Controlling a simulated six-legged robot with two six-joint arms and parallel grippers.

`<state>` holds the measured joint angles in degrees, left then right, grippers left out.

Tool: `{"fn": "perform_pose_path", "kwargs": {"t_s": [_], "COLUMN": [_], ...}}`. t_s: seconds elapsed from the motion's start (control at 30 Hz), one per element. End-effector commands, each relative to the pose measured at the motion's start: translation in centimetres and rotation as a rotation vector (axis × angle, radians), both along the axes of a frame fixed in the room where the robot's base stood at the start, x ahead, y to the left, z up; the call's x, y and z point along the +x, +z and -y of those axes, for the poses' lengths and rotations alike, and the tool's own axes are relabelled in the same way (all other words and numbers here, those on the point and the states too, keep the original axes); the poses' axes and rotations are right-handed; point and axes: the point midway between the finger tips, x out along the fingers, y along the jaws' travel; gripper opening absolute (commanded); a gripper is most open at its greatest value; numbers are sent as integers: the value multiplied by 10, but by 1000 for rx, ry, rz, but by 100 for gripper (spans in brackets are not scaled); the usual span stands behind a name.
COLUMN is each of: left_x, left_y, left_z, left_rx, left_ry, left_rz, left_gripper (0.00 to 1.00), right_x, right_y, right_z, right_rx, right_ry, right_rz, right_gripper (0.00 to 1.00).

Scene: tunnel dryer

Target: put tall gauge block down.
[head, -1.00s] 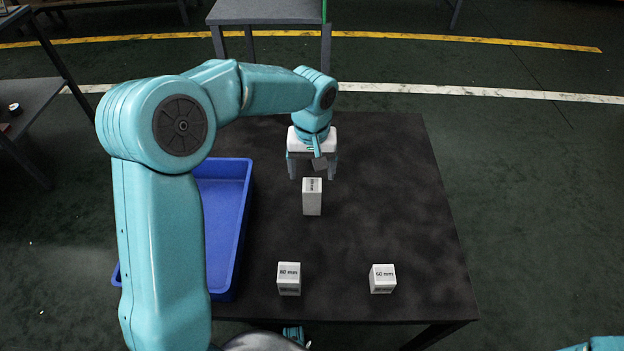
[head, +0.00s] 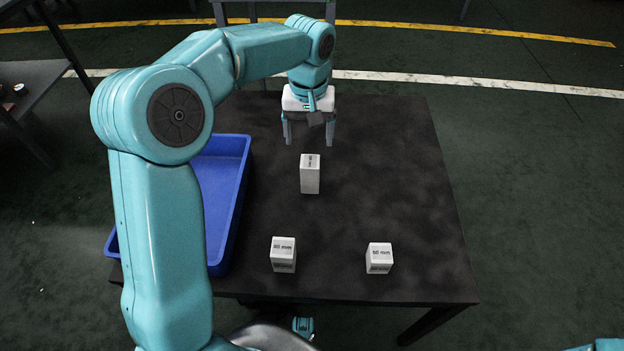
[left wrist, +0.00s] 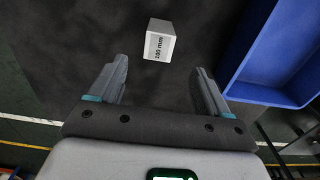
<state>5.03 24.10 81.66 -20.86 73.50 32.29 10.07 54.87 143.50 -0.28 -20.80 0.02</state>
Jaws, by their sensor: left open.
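The tall white gauge block (head: 310,175) stands upright on the dark table (head: 375,200), near its middle. In the left wrist view the block (left wrist: 159,41) shows a "100 mm" label and lies beyond the fingertips. My left gripper (head: 309,140) is behind the block, apart from it, open and empty. In the left wrist view its two fingers (left wrist: 162,75) are spread with nothing between them. Two shorter white blocks stand near the table's front edge, one at left (head: 283,255) and one at right (head: 379,258). My right gripper cannot be made out.
A blue tray (head: 243,190) lies along the table's left side, partly hidden by my left arm. It also shows in the left wrist view (left wrist: 262,95). The table's right half is mostly clear. A dark shelf (head: 30,85) stands at the far left.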

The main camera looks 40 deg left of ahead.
Motion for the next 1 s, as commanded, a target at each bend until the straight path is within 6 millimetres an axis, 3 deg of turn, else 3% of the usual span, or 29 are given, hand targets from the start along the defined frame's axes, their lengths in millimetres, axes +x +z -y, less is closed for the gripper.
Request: {"fn": "perform_pose_path", "kwargs": {"t_s": [0.03,0.2,0.47,0.77,1.0], "left_x": [-1,0,0,0,0], "left_y": [-18,-50,-67,-112,-113], "left_z": [-1,-2,-1,4,4], "left_rx": [0,1,0,0,0], "left_ry": [1,1,1,1,1], "left_rz": [-4,-3,0,-2,0], "left_gripper": [78,78,78,78,78], "right_x": [0,0,0,0,0], "right_y": [-9,-19,-24,-45,-44], "right_z": [0,0,0,0,0], "right_rx": [0,0,0,0,0], "right_ry": [0,0,0,0,0], "right_rz": [0,0,0,0,0], "right_gripper": [43,43,43,43,43]}}
